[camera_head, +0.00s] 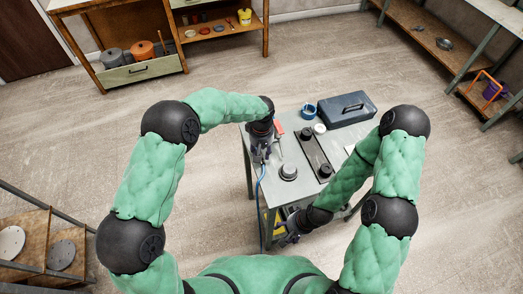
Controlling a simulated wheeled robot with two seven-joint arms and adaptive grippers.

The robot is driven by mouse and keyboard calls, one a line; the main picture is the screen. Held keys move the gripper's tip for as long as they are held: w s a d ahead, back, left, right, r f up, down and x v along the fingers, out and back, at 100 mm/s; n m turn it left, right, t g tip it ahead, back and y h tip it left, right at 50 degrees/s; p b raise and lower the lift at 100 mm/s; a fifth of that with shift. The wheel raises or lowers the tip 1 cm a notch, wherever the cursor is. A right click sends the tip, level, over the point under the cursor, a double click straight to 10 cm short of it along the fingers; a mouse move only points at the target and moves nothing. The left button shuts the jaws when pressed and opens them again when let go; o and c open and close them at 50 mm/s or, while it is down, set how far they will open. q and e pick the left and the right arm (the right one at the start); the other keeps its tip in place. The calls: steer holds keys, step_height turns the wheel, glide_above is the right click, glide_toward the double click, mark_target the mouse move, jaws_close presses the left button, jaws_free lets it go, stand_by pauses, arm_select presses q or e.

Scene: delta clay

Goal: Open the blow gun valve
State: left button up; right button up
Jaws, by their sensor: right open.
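My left gripper (262,155) is over the left edge of the grey table (257,201), pointing down. A blue hose (260,190) runs from just below its fingers down the table's left side. The blow gun and its valve cannot be made out clearly; the fingers hide what is at the top of the hose. A small red-handled item (279,127) lies just right of this gripper. Whether the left fingers are closed on anything cannot be told. My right gripper (285,241) is open, low at the table's front edge, apart from the hose.
On the table are a dark blue toolbox (346,109), a blue ring-shaped roll (308,111), a dark plate with black knobs (314,155) and a round grey part (288,172). A wooden shelf unit (140,72) stands at the back left.

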arm_select(q)
steer(key=shift+r, duration=0.15)
step_height(320, 180, up, 12)
stand_by(0.6)
steer(key=shift+f, duration=0.2)
